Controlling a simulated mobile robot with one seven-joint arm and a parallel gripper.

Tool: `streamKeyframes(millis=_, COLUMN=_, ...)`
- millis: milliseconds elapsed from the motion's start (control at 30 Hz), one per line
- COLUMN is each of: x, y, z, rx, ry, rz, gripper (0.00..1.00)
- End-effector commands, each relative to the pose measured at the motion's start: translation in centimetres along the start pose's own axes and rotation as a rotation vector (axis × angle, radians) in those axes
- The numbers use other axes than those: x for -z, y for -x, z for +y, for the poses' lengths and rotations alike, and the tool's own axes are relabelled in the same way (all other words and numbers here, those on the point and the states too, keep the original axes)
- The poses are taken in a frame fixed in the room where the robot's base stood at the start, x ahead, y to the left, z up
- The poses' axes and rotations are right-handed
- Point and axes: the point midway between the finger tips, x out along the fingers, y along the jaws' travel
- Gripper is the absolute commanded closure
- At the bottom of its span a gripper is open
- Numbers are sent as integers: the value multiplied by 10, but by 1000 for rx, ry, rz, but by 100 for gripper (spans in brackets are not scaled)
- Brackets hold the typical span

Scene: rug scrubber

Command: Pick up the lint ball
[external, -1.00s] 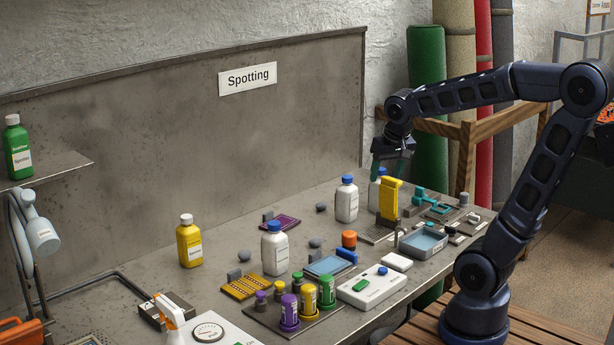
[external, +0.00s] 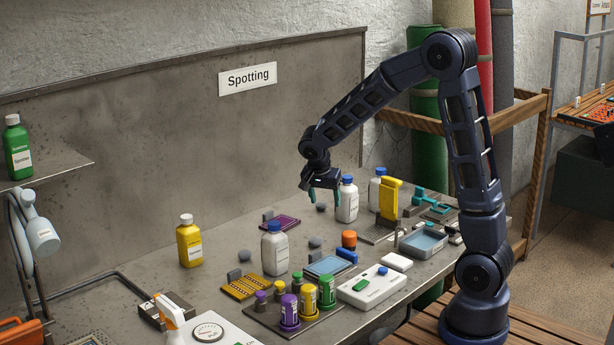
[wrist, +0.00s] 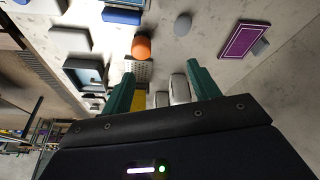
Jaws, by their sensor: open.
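The other (external: 315,242) lies nearer the front, between the purple tray and the orange-capped item. A grey ball (wrist: 183,24) also shows near the top of the wrist view, beyond the fingertips. I cannot tell which is the task's ball. My gripper (wrist: 161,72) is open, points down and is empty, with its green fingers apart above the bench.
A white blue-capped bottle (external: 346,203) stands close right of my gripper. A purple tray (external: 280,223) lies to the left, and another white bottle (external: 274,254) stands in front of it. An orange-topped item (external: 349,240) is nearer the front.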

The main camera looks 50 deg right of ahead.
Motion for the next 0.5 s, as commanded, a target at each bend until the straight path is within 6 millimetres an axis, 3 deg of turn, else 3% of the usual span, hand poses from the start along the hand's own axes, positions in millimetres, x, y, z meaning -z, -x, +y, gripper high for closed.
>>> streamKeyframes(millis=200, x=-10, y=-48, z=-38, rx=-38, ry=-125, rz=39, gripper=39)
streamKeyframes(millis=500, x=-16, y=-76, z=-56, rx=-50, ry=-201, rz=64, gripper=39)
